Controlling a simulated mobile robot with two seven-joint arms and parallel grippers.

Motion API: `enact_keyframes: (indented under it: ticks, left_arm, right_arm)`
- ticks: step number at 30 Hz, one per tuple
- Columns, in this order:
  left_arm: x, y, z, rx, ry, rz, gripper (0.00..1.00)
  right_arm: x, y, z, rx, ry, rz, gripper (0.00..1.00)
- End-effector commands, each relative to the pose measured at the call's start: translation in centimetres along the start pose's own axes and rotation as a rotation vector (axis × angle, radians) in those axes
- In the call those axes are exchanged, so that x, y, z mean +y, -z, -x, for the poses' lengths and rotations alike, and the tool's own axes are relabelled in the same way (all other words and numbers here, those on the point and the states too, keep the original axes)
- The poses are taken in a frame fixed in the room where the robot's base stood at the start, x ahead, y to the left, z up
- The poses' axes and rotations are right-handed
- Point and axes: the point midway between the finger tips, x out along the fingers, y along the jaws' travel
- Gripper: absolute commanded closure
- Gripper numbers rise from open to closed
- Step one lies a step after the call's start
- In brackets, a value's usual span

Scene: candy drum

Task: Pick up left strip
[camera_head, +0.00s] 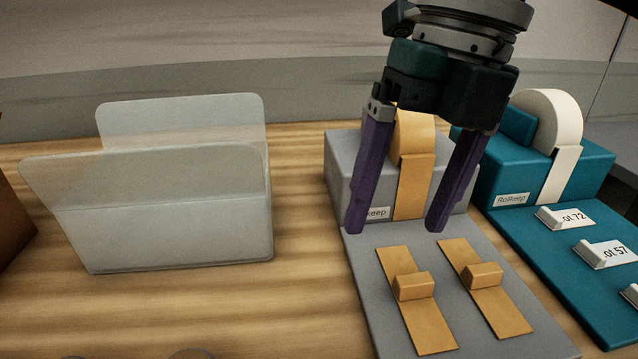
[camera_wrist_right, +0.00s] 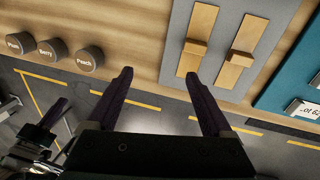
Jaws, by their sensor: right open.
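The left strip (camera_head: 390,262) is a flat tan strip with a raised block on it, lying on the grey board (camera_head: 375,320). It also shows in the wrist view (camera_wrist_right: 204,18). A similar right strip (camera_head: 512,316) lies beside it. My right gripper (camera_head: 395,230) is open and empty, its two purple fingers pointing down above the back of the board, in front of the grey dispenser.
The grey dispenser (camera_head: 343,165) with a tan roll stands behind the strips. A teal dispenser (camera_head: 592,170) with a white roll and labelled clips is at right. A translucent bin (camera_head: 165,225) stands at left. Several labelled round caps (camera_wrist_right: 52,48) sit on the table.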

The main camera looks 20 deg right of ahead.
Motion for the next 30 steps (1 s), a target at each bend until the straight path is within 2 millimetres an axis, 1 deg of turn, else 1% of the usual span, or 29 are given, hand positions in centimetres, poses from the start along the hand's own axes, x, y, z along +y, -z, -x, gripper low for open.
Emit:
enact_keyframes:
  ticks: [1, 3, 6, 12, 17, 24, 27, 30]
  left_arm:
    - [0.0, -0.5, -1.5, 0.001, 0.000, 0.000, 1.00]
    - [0.1, -0.6, -1.8, 0.001, 0.000, 0.000, 1.00]
    - [0.0, -0.6, -1.8, 0.001, 0.000, 0.000, 1.00]
    - [0.0, -0.5, -1.7, 0.001, 0.001, -0.001, 1.00]
    - [-0.1, -0.5, -1.6, 0.001, 0.004, -0.005, 1.00]
    - [-0.2, -0.6, -1.6, 0.000, 0.007, -0.008, 1.00]
    - [-0.2, -0.6, -1.7, 0.000, 0.007, -0.008, 1.00]
    - [-0.2, -0.6, -1.7, 0.000, 0.007, -0.008, 1.00]
  right_arm:
    - [-2.0, -0.6, -0.9, -0.014, 0.075, -0.033, 0.15]
    - [-3.8, -0.9, -0.8, -0.019, 0.147, -0.066, 0.15]
    - [-4.9, -0.9, -1.6, -0.019, 0.189, -0.087, 0.15]
    - [-5.4, -1.0, -4.3, -0.017, 0.189, -0.085, 0.15]
    - [-5.6, -1.1, -5.7, -0.018, 0.187, -0.084, 0.15]
    - [-6.1, -1.5, -9.3, -0.018, 0.186, -0.083, 0.15]
    - [-6.2, -1.5, -10.0, -0.019, 0.186, -0.082, 0.15]
    - [-6.2, -1.6, -10.0, -0.020, 0.185, -0.081, 0.15]
